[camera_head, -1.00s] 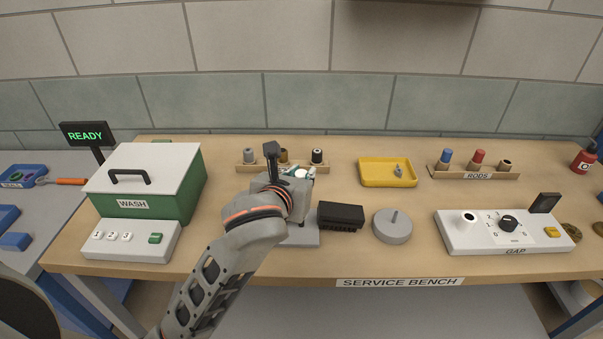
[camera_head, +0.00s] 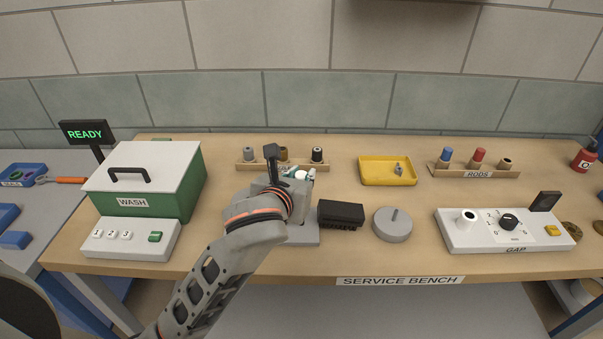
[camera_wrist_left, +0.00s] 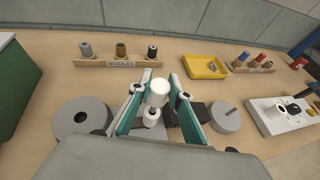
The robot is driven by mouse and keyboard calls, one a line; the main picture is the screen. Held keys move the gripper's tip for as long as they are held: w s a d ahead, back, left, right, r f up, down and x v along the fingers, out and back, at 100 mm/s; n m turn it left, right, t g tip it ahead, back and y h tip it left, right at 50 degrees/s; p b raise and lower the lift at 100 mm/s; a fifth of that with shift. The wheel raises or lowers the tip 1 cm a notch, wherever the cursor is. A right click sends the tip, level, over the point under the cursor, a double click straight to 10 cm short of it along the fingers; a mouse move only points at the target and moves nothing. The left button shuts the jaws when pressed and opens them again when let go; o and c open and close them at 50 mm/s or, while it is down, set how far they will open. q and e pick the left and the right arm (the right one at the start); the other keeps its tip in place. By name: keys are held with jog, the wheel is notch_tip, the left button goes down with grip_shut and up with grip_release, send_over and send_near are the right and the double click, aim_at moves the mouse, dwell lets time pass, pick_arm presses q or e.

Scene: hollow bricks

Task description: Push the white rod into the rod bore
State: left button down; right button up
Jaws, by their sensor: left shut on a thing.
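My left gripper (camera_head: 298,176) is over the middle of the bench. In the left wrist view its teal fingers (camera_wrist_left: 160,96) stand on both sides of a white rod (camera_wrist_left: 158,90), shut on it. A smaller white piece (camera_wrist_left: 151,117) with a dark top shows just in front of the rod; I cannot tell whether they touch. A grey base plate (camera_head: 303,236) shows below the gripper. The rod bore cannot be made out; the gripper and rod may cover it. My right gripper is not in view.
A black block (camera_head: 341,214) and a grey round knob (camera_head: 392,226) stand close to the right. A nozzle rack (camera_head: 242,168) and yellow tray (camera_head: 372,181) are behind. A grey ring (camera_wrist_left: 68,129) lies left of the gripper. The green wash box (camera_head: 190,189) is further left.

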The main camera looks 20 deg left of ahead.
pick_arm(q)
jog(key=shift+f+b, duration=0.55)
jog(key=shift+f, duration=1.55)
jog(key=c, duration=1.8)
grip_release()
jog(key=shift+v, duration=3.8)
